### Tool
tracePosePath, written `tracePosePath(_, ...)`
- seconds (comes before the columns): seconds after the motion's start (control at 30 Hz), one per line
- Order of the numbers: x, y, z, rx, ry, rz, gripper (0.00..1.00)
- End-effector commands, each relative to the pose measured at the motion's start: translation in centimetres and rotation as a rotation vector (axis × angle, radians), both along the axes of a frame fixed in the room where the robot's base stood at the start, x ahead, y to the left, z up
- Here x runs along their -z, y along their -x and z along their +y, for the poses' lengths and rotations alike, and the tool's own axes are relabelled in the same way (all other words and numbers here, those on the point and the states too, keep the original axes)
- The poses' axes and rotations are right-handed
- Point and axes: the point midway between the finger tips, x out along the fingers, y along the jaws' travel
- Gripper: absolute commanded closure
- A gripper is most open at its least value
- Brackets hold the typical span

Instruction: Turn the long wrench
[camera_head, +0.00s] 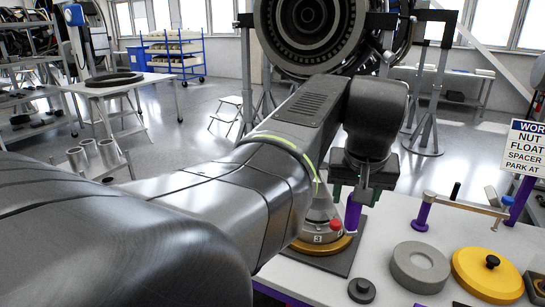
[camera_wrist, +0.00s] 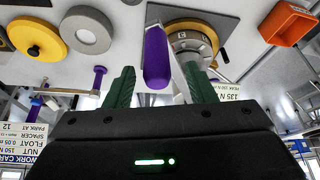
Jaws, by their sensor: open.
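The long wrench shows a purple upright handle (camera_wrist: 157,58) in the wrist view, with a pale metal bar (camera_wrist: 180,84) running beside it. The handle also shows in the head view (camera_head: 352,214), just below my gripper (camera_head: 357,194). A round fixture with a brass-coloured ring (camera_head: 320,245) and a red knob (camera_head: 336,225) stands beside the handle on a dark square plate. In the wrist view, my gripper (camera_wrist: 159,72) is open. Its green fingers lie either side of the handle in the picture, with gaps visible on both sides. My arm hides part of the fixture.
On the white bench are a grey ring (camera_head: 420,266), a yellow disc (camera_head: 487,274) and a small black knob (camera_head: 361,290). A shorter bar on purple posts (camera_head: 466,206) stands right. An orange bin (camera_wrist: 289,24) shows in the wrist view. The engine (camera_head: 312,35) stands behind.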

Motion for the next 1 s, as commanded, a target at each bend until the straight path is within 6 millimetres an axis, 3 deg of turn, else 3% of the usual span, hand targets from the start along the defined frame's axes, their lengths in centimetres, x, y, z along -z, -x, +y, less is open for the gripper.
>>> tracePosePath(0.2,-4.8,1.8,0.6,-0.001,0.002,-0.005,0.50)
tracePosePath(0.4,-7.4,2.9,1.0,-0.003,0.000,-0.003,0.50)
tracePosePath(0.8,-8.3,3.2,1.2,-0.003,-0.001,0.000,0.50)
tracePosePath(1.0,-7.7,2.6,0.5,-0.026,-0.030,0.018,0.87)
